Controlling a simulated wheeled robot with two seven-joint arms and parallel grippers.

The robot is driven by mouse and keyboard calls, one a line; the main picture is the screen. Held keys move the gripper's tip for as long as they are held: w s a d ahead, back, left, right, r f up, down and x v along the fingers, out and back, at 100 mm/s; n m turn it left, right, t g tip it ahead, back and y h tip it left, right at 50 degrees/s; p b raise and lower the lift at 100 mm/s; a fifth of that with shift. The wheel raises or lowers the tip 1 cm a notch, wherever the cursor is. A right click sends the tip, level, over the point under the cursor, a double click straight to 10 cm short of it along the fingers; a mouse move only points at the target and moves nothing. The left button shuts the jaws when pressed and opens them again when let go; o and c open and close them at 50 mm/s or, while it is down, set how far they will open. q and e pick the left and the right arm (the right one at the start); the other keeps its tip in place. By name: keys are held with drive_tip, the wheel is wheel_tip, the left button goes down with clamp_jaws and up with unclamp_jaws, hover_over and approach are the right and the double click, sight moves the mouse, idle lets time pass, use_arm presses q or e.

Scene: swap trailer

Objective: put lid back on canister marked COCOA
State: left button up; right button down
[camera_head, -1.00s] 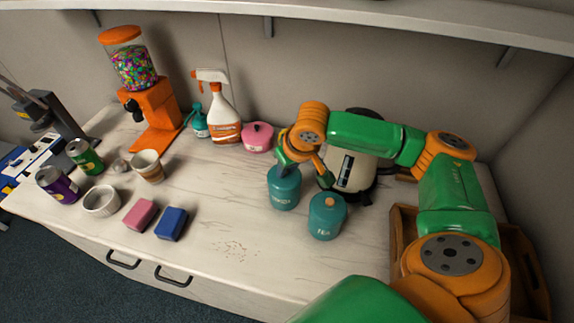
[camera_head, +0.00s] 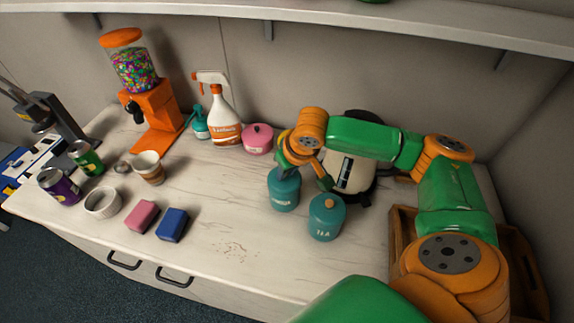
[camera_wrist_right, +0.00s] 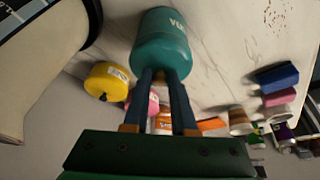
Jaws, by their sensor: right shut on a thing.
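Two teal canisters stand side by side on the counter. The front right canister (camera_head: 326,220) reads TEA and has a lid with a wooden knob. The other canister (camera_head: 284,194) stands left of it; its label is too small to read surely. In the right wrist view this canister (camera_wrist_right: 162,42) shows with only part of its lettering. My right gripper (camera_head: 282,172) is at the top of this left canister, fingers pointing down. It is shut, seemingly on the lid's knob, which the fingertips hide. Whether the lid sits fully seated cannot be told. My left gripper is not in view.
A white and black appliance (camera_head: 352,172) stands close behind the canisters. A pink pot (camera_head: 258,139), a spray bottle (camera_head: 224,118) and a candy dispenser (camera_head: 150,95) line the back. A wooden tray (camera_head: 402,235) is at right. The front middle counter is clear except for crumbs (camera_head: 235,250).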

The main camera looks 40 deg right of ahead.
drive_tip(key=shift+p, duration=0.5)
idle(0.3)
drive_tip(key=shift+c, duration=0.8)
unclamp_jaws()
